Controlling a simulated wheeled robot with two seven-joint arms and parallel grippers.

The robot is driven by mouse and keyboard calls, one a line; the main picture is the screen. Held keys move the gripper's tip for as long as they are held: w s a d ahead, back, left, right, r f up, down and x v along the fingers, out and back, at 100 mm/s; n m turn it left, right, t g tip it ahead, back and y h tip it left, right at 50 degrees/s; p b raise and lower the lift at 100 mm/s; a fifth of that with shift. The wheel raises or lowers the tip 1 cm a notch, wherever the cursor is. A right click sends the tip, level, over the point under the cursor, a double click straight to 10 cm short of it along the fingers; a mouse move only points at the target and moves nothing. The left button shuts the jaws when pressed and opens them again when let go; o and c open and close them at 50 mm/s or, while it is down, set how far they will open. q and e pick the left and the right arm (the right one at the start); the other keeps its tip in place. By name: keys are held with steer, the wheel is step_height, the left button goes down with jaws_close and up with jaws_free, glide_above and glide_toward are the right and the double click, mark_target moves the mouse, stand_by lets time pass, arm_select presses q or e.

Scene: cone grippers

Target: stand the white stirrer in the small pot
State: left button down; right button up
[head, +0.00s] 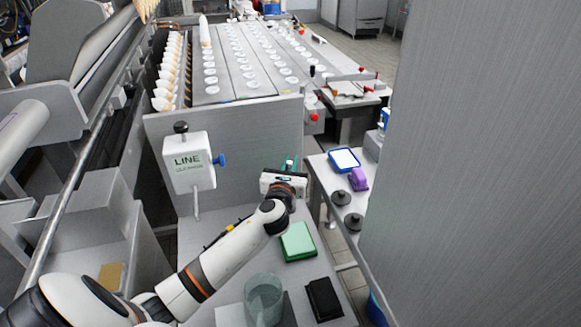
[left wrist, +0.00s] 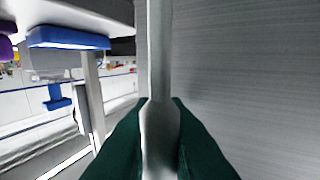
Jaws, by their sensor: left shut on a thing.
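My left gripper (head: 289,163) is at the far part of the grey counter, close to the upright metal panel. In the left wrist view its dark green fingers (left wrist: 160,125) are shut on the pale grey-white stirrer (left wrist: 159,50), whose shaft runs up out of the top of that view. In the head view the stirrer is hidden or too small to make out. A clear, greenish round pot (head: 263,299) stands at the near end of the counter, nearer to me than the gripper and apart from it. My right gripper is out of view.
A green sponge-like block (head: 298,242) and a black block (head: 324,299) lie on the counter. A side table at right holds a blue-rimmed tray (head: 344,159), a purple object (head: 358,180) and two black knobbed weights (head: 341,197). A white LINE box (head: 189,162) stands left of the gripper.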

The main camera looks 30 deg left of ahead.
arm_select(q)
steer(key=shift+f, duration=0.2)
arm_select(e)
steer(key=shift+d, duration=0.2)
arm_select(q)
steer(key=c, duration=1.4)
jaws_free()
steer(key=shift+c, duration=0.2)
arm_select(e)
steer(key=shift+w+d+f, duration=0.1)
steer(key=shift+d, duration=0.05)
arm_select(q)
steer(key=shift+s+r, duration=0.1)
steer(key=shift+s, duration=0.05)
steer(key=p+v, duration=0.3)
steer(key=v, duration=0.8)
steer(key=shift+s+d, duration=0.15)
steer(key=shift+s, duration=0.15)
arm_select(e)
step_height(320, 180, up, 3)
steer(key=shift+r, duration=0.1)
